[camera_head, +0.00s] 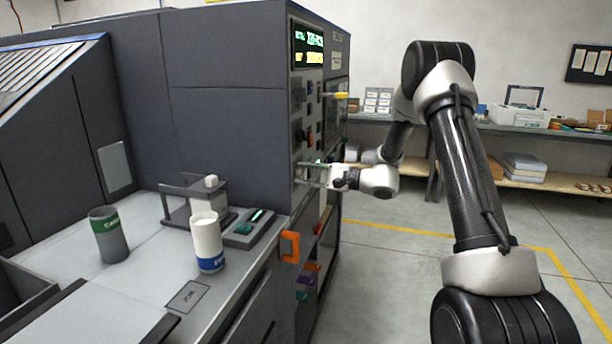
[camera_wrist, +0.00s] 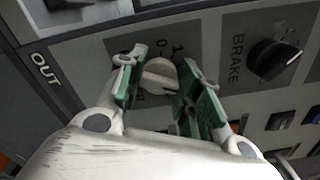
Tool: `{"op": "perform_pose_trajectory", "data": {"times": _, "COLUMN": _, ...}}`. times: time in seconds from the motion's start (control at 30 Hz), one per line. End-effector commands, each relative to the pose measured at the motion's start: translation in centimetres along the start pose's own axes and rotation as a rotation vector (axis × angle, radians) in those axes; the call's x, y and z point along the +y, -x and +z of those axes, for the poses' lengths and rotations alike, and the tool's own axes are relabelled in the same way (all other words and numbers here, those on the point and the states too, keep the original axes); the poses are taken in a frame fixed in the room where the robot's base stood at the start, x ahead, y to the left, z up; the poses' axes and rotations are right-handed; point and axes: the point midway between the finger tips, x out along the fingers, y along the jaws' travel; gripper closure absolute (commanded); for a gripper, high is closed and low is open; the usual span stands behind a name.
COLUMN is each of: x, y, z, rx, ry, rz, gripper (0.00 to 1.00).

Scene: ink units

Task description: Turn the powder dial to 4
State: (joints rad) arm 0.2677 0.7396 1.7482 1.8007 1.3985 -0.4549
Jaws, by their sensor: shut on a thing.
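A round beige dial (camera_wrist: 160,76) sits on the grey control panel (camera_wrist: 100,52) in the middle of the wrist view. The digits 0 and 1 show above it. My gripper (camera_wrist: 166,90) has its two green-padded fingers on either side of the dial and is shut on it. The fingers and white gripper body hide much of the label and the lower scale, and I cannot read where the dial points. In the head view my gripper (camera_head: 312,166) reaches the machine's front panel from the right, and the dial is hidden there.
A black knob (camera_wrist: 272,60) marked BRAKE is close to the right of my fingers. A lit green display (camera_head: 308,40) is higher on the machine. A green-banded cup (camera_head: 109,236) and a blue-banded white cup (camera_head: 207,243) stand on the left counter.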

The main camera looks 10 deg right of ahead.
Motion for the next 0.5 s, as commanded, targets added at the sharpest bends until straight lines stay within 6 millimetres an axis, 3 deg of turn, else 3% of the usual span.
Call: {"op": "perform_pose_trajectory", "data": {"times": 0.5, "x": 0.0, "y": 0.08, "z": -0.11, "rx": 0.003, "ry": -0.275, "rz": 0.001, "gripper": 0.89}}
